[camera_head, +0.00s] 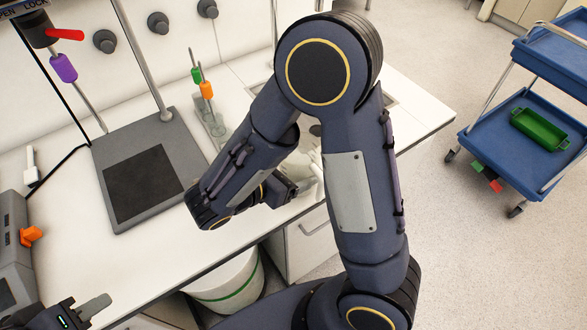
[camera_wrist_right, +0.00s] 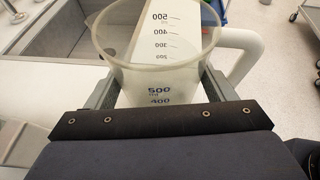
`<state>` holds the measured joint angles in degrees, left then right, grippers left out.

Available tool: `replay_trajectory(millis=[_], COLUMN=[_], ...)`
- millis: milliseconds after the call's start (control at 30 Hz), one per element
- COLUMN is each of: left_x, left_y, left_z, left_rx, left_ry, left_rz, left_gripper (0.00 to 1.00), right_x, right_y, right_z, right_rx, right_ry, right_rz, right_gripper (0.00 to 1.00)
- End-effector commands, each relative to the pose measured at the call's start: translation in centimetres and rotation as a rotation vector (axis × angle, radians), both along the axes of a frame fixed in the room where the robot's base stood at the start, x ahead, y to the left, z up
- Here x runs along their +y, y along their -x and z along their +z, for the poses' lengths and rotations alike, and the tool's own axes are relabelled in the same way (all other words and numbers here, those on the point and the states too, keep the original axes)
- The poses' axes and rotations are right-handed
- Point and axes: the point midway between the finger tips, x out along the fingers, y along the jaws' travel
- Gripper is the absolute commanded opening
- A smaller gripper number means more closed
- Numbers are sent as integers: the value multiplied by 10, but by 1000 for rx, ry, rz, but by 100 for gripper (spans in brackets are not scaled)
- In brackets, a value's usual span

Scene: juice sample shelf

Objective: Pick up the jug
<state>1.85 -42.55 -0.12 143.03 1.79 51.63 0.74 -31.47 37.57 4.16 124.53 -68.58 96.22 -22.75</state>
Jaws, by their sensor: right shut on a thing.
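The jug (camera_wrist_right: 150,55) is a translucent measuring jug with dark scale marks and a white handle on its right side, seen in the right wrist view. My right gripper (camera_wrist_right: 160,85) is shut on the jug, one grey finger on each side of its body. In the head view only a small pale part of the jug (camera_head: 302,168) shows by the counter's front edge, behind my right arm. Whether it touches the counter cannot be told. My left gripper (camera_head: 85,312) is at the bottom left corner; one grey finger shows and its opening is unclear.
The white counter (camera_head: 232,222) holds a grey stand with a dark plate (camera_head: 143,182), a rack with green and orange tools (camera_head: 210,118) and a sink partly behind my arm. A white bin (camera_head: 225,283) stands below. A blue trolley (camera_head: 510,140) is at right, with open floor before it.

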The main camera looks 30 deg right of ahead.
Motion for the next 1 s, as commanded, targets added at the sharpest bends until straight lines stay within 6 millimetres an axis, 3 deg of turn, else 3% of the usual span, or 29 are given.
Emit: replay_trajectory(millis=[267,1000], left_x=[0,0], left_y=[0,0], left_z=[3,2], left_rx=[0,0], left_ry=[0,0], left_rz=[0,0], left_gripper=[33,33], right_x=[0,34], right_y=[0,58], right_z=[25,90], right_rx=[-3,-2], right_ry=[-2,-2], right_rz=[-2,4], right_gripper=[31,31])
